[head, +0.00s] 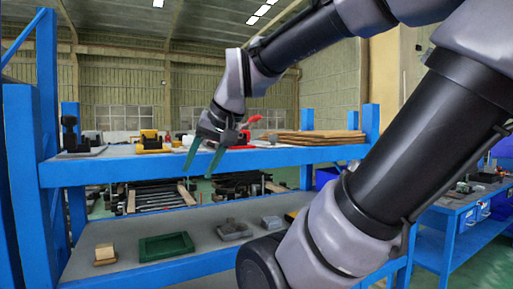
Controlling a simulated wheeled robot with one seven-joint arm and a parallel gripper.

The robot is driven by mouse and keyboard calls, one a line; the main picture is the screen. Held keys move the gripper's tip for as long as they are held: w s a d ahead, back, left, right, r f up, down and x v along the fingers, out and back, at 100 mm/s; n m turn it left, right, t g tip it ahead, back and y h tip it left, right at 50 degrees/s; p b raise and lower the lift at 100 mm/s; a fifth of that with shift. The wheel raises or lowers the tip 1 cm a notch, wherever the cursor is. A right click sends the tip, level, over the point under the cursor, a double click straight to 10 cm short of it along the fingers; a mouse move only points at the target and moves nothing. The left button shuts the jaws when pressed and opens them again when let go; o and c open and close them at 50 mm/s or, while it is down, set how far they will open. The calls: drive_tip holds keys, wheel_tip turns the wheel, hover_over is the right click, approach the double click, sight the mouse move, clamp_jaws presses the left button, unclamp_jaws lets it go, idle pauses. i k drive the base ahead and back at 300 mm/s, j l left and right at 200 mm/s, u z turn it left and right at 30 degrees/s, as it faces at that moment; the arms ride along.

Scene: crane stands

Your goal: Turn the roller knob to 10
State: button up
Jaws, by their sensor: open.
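No roller knob or number scale can be made out for sure in the head view; the small parts are too small to read. My gripper (200,170) hangs at the front edge of the upper blue shelf (110,170), its two green fingers apart and pointing down, with nothing seen between them. A yellow device (149,143) with dark parts stands on that shelf, just left of my gripper. A black upright device on a flat base (80,151) stands at the shelf's left end. A red-handled item (251,124) shows behind my gripper, partly hidden by it.
Brown boards (312,138) lie stacked on the upper shelf's right. The lower shelf holds a green tray (166,247), a small wooden block (105,252) and grey boxes (235,230). Blue posts (47,80) bound the rack. A blue workbench (450,222) stands at right.

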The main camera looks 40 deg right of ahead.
sight(274, 138)
drive_tip(key=k+l+u, duration=0.2)
drive_tip(key=l, duration=0.25)
drive_tip(key=l+u, duration=0.15)
drive_tip(key=l, duration=0.25)
drive_tip(key=k+l+u, duration=0.2)
drive_tip(key=l, duration=0.2)
drive_tip(key=k+l+u, duration=0.15)
drive_tip(key=l, duration=0.25)
drive_tip(key=k+l, duration=0.15)
drive_tip(key=l, duration=0.2)
drive_tip(key=k+l, duration=0.15)
drive_tip(key=l, duration=0.15)
drive_tip(key=k+l, duration=0.15)
drive_tip(key=l, duration=0.2)
drive_tip(key=k+l, duration=0.15)
drive_tip(key=l, duration=0.15)
drive_tip(key=i+j+z, duration=0.2)
drive_tip(key=j, duration=0.15)
drive_tip(key=i+j+z, duration=0.2)
drive_tip(key=j, duration=0.15)
drive_tip(key=j+z, duration=0.15)
drive_tip(key=j, duration=0.2)
